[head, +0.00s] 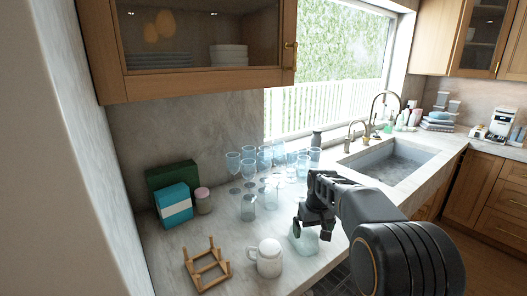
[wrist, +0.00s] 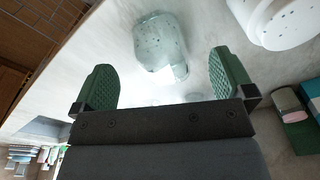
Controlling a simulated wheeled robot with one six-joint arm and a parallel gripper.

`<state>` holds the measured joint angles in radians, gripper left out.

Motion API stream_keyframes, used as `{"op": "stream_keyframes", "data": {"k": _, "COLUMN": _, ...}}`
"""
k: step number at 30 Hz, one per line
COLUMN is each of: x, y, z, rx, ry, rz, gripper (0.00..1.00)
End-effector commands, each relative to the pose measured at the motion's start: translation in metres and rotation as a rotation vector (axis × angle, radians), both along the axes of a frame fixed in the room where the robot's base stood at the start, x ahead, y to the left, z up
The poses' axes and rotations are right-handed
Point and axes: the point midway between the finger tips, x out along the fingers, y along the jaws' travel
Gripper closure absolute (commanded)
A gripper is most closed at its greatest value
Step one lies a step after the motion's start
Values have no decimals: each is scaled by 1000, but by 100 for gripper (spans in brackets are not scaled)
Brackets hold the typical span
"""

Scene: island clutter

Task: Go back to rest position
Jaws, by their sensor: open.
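My gripper (head: 312,230) is over the counter near its front edge, to the right of a white lidded mug (head: 268,258). Its green-padded fingers are spread apart with nothing held between them in the wrist view (wrist: 165,84). A pale translucent mug (head: 303,242) stands just below the gripper in the head view, partly hidden by it. In the wrist view this mug (wrist: 160,44) lies beyond the fingertips, apart from both fingers. The white mug also shows at the upper right of the wrist view (wrist: 282,22).
Several glasses (head: 262,160) stand close together behind the gripper. A wooden rack (head: 207,266) and a blue-and-white box (head: 175,205) are to the left. The sink (head: 390,162) is at the right. A wall cabinet (head: 190,88) overhangs the left of the counter.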

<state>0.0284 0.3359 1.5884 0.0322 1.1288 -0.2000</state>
Motion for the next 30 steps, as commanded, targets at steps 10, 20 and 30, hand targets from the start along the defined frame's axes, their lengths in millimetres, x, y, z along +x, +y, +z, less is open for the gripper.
{"op": "stream_keyframes", "data": {"k": 10, "x": -145, "y": 5, "z": 1, "rx": -2, "ry": -75, "rz": -146, "gripper": 0}}
{"op": "stream_keyframes", "data": {"k": 20, "x": -229, "y": 7, "z": -4, "rx": 0, "ry": -168, "rz": -159, "gripper": 0}}
{"op": "stream_keyframes", "data": {"k": 30, "x": -238, "y": 10, "z": 12, "rx": 8, "ry": -244, "rz": -154, "gripper": 0}}
